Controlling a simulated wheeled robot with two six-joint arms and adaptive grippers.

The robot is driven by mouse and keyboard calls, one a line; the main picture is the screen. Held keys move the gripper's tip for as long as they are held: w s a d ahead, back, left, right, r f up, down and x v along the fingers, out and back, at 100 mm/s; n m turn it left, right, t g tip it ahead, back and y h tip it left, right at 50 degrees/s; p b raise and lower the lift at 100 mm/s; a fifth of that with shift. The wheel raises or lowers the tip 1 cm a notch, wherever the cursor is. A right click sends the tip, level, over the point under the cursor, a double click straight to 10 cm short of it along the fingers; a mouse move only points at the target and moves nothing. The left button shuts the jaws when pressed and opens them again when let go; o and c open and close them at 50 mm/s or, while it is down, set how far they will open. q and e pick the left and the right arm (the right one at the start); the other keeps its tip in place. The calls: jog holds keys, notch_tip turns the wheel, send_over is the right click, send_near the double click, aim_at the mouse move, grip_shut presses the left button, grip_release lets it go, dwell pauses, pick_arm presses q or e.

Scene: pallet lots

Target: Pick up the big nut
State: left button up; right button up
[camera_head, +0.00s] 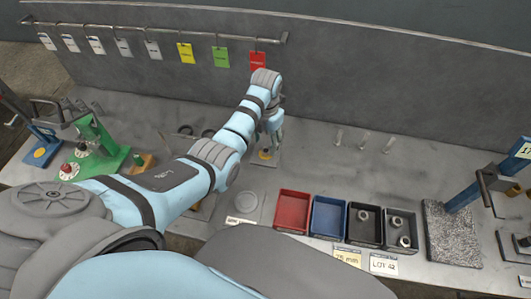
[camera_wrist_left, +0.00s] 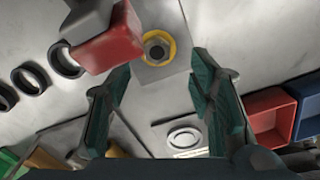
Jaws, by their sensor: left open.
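A dark grey hex nut (camera_wrist_left: 157,48) sits within a yellow ring (camera_wrist_left: 147,60) on a grey plate (camera_wrist_left: 170,14) in the left wrist view. In the head view the yellow ring (camera_head: 264,155) shows just below my left gripper (camera_head: 271,131), and the nut is too small to make out there. My left gripper (camera_wrist_left: 160,72) is open with nothing between its fingers. The nut lies beyond the fingertips, roughly centred between them, apart from both. My right gripper is not in view.
A red block (camera_wrist_left: 108,48) with a dark part stands close by the left finger. Several black rings (camera_wrist_left: 65,60) lie left. A round grey disc (camera_head: 247,206), red bin (camera_head: 293,192), blue bin (camera_head: 327,200) and grey bin (camera_head: 410,245) with small parts are nearer.

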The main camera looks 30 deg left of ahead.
aim_at(265, 151)
pick_arm(q)
jog(key=f, duration=0.2)
jog(key=f+b, duration=0.1)
jog(key=f, duration=0.2)
jog(key=shift+w+a, duration=0.15)
jog(key=shift+w, duration=0.05)
jog(key=shift+s, duration=0.1)
jog(key=shift+r, duration=0.1)
jog(key=shift+c, duration=1)
grip_shut()
